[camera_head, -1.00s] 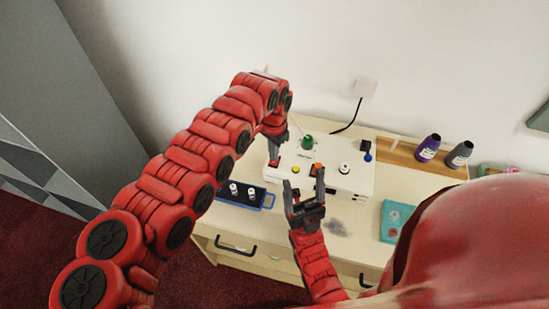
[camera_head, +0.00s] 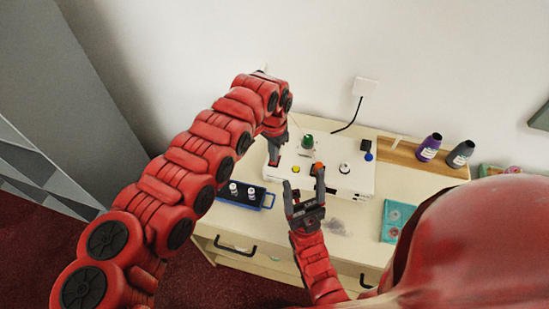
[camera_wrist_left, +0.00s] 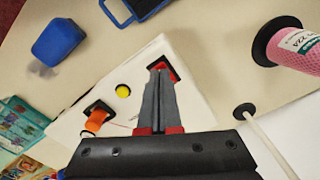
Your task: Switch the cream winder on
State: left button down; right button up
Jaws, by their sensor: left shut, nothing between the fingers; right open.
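The cream winder (camera_head: 345,180) is a pale box on the counter, with its controls on top. A red switch (camera_wrist_left: 172,73) in a dark frame sits near one end of the panel in the left wrist view. My left gripper (camera_head: 273,161) is shut and empty. Its fingertips (camera_wrist_left: 160,70) are at the red switch and partly hide it; I cannot tell whether they touch it or which way it is set. A yellow button (camera_wrist_left: 123,91) and an orange switch (camera_wrist_left: 97,119) lie beside it. My right gripper (camera_head: 303,181) is open in front of the winder.
A blue tray (camera_head: 228,200) with white-topped pots stands left of the winder. A pink cone (camera_wrist_left: 295,48) and a blue block (camera_wrist_left: 60,39) show in the wrist view. Purple (camera_head: 428,148) and grey (camera_head: 459,154) bottles stand right. A teal case (camera_head: 393,222) lies front right.

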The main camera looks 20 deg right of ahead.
pick_arm(q)
jog(key=shift+f+b, duration=0.35)
jog(key=shift+f, duration=0.15)
jog(key=shift+s+r, duration=0.1)
jog(key=shift+r+p, duration=0.5)
jog(key=shift+r, duration=0.45)
jog(key=shift+r+p, duration=0.45)
jog(key=shift+r, duration=2)
